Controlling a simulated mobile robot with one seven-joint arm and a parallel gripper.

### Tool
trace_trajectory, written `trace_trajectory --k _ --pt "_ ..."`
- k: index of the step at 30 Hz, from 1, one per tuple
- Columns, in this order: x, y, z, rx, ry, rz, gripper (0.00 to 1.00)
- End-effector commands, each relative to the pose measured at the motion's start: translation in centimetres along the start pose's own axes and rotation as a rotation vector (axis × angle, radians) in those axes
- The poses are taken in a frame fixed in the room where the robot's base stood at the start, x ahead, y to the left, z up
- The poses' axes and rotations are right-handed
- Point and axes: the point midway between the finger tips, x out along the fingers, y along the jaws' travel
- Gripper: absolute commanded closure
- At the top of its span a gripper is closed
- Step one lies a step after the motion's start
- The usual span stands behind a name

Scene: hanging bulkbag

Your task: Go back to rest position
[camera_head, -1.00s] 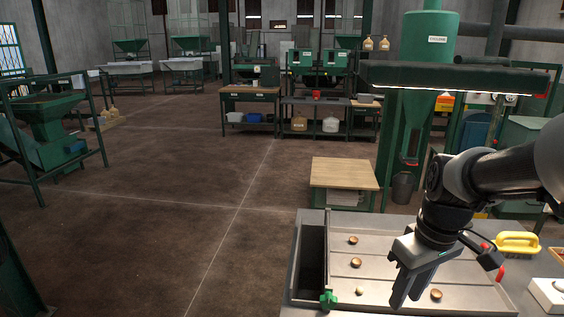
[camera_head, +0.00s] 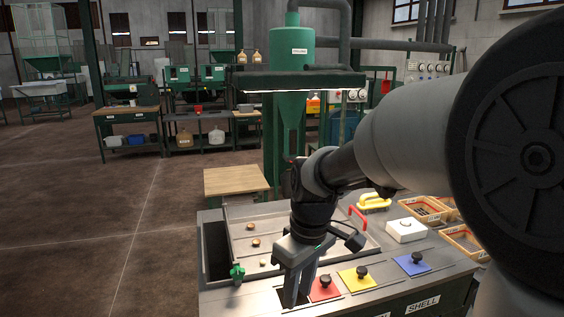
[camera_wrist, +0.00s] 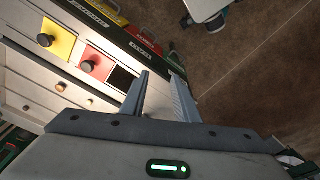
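My gripper (camera_head: 297,290) points down over the front of the grey workbench, left of a red square plate (camera_head: 323,289) with a black knob. In the wrist view my gripper (camera_wrist: 160,82) has its two fingers apart with nothing between them. A dark square opening (camera_wrist: 122,79) lies beside the left finger, next to the red plate (camera_wrist: 92,65). My arm reaches in from the right and hides part of the bench.
A shallow tray (camera_head: 290,225) with several small brown round pieces lies behind the gripper. Yellow (camera_head: 356,280) and blue (camera_head: 412,264) knobbed plates, a white box (camera_head: 405,230) and wooden trays (camera_head: 424,209) stand to the right. Open floor (camera_head: 80,230) is at the left.

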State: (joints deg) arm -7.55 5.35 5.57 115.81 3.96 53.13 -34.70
Motion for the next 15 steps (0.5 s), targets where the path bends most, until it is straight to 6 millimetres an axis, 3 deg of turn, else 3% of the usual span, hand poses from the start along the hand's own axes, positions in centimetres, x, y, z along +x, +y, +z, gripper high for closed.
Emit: trace_trajectory --k 1,3,8,15 --pt "0.0 0.0 0.0 0.000 0.000 0.000 0.72" --pt "-2.9 0.1 0.9 0.048 0.021 0.027 0.72" --pt "-7.5 0.1 3.5 0.170 0.066 0.078 0.72" --pt "-15.3 -0.8 8.5 0.409 0.171 0.165 0.72"
